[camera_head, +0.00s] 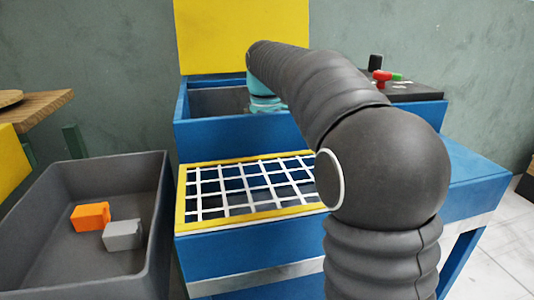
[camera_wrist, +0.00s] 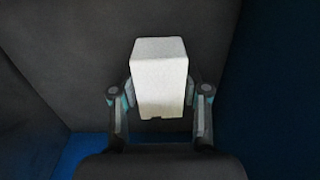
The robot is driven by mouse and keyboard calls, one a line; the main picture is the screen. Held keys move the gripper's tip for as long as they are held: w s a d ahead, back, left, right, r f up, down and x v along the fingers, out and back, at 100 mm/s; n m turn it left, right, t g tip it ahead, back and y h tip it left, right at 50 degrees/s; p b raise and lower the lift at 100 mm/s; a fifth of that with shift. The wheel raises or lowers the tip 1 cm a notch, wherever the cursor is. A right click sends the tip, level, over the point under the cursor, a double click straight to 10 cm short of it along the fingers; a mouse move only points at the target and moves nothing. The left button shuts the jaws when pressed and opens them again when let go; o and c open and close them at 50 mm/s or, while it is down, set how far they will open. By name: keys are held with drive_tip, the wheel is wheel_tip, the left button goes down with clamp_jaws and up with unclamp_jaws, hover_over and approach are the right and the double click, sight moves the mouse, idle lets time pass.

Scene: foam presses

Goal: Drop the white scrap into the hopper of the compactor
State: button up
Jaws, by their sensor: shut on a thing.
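The white scrap (camera_wrist: 160,75) is a pale block held between the two fingers of my gripper (camera_wrist: 160,95) in the wrist view. The fingers press on its left and right sides. In the head view my arm reaches over the compactor (camera_head: 240,258), and its teal wrist (camera_head: 262,100) is at the open hopper (camera_head: 203,104). The gripper and the scrap are hidden there behind the hopper's blue front wall and my arm. Dark grey walls and blue surfaces surround the scrap in the wrist view.
A yellow-framed white grid (camera_head: 245,188) lies in front of the hopper. A grey bin (camera_head: 60,190) at left holds an orange block (camera_head: 90,216) and a grey block (camera_head: 123,235). A yellow panel (camera_head: 240,35) rises behind.

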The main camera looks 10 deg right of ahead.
drive_tip(key=o, duration=0.9)
drive_tip(key=shift+o, duration=0.2)
wheel_tip(320, 180, up, 13)
drive_tip(key=p, duration=0.3)
drive_tip(key=shift+r, duration=0.15)
